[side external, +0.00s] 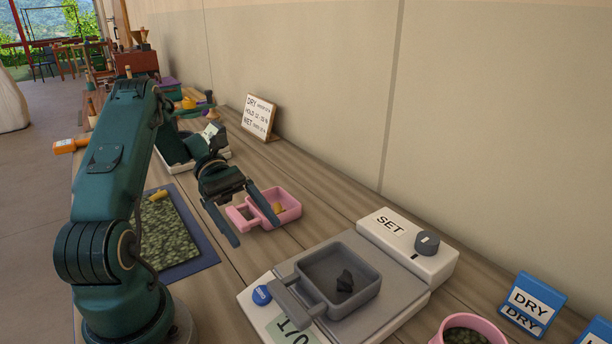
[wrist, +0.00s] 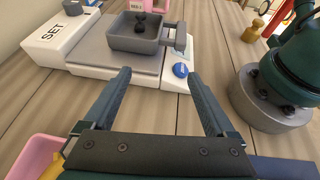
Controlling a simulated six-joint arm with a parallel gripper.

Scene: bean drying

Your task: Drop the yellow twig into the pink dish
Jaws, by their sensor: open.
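The pink dish (side external: 292,207) stands on the table behind my gripper in the side view, its handle partly behind the fingers. It also shows at the lower left of the wrist view (wrist: 32,147). A yellow piece (side external: 278,208) lies inside the dish and shows at the wrist view's corner (wrist: 50,168); it looks like the yellow twig, but its shape is partly hidden. My gripper (side external: 257,232) is open, with nothing between its fingers (wrist: 160,74). In the side view its fingers overlap the dish handle; I cannot tell whether they touch it.
A scale (side external: 408,248) labelled SET holds a grey pan (side external: 372,292) with dark pieces in it. A blue-edged mat (side external: 205,245) bears green beans and a small yellow cylinder (side external: 158,195). A pink cup (side external: 440,335) and blue DRY sign (side external: 540,285) stand at front right.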

